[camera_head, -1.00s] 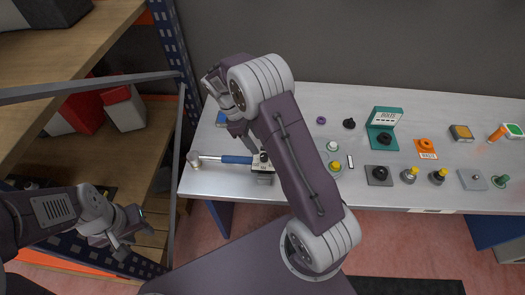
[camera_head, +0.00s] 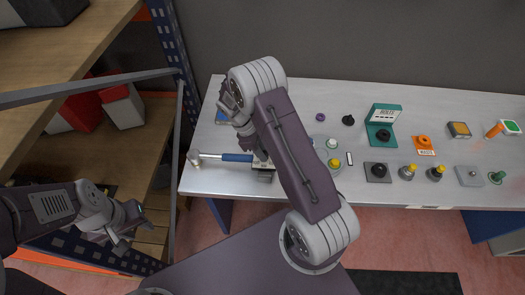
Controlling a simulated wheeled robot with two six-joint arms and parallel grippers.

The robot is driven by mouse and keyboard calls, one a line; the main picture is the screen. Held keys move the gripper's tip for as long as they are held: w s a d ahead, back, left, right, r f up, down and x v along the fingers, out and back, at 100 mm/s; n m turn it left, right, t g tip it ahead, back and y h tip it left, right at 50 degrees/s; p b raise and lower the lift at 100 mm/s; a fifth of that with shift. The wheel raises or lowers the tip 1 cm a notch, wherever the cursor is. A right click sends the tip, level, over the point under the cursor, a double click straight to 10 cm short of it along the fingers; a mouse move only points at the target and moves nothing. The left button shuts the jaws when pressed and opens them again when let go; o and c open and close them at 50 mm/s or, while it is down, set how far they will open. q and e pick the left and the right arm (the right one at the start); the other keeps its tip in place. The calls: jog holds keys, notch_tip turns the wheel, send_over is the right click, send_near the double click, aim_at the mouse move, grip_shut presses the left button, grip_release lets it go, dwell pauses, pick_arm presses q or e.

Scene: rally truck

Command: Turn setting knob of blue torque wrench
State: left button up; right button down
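The blue torque wrench (camera_head: 238,157) lies across the left end of the grey table. Its metal head points left, and its right end sits at a small white and grey block (camera_head: 263,163). A setting knob cannot be made out; the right arm partly covers that end. My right gripper (camera_head: 245,131) hangs just above and behind the wrench's right part. Its fingers are largely hidden by its own wrist, so I cannot tell open from shut or any contact. My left gripper (camera_head: 130,228) is at the lower left, off the table, with its fingers apart and empty.
The table (camera_head: 310,95) holds several knobs and devices to the right, including a green box (camera_head: 384,116) and an orange knob (camera_head: 423,143). A wooden shelf rack (camera_head: 145,150) with red and grey boxes stands at the left, close to my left arm.

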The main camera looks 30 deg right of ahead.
jog(key=shift+w+m+g, duration=0.1)
jog(key=shift+m+g, duration=0.2)
jog(key=shift+m, duration=0.6)
jog(key=shift+y, duration=0.3)
dwell(1.1)
jog(key=c, duration=1.1)
grip_release()
jog(key=shift+r, duration=0.15)
jog(key=shift+b+v, duration=0.8)
jog(key=shift+v, duration=3.65)
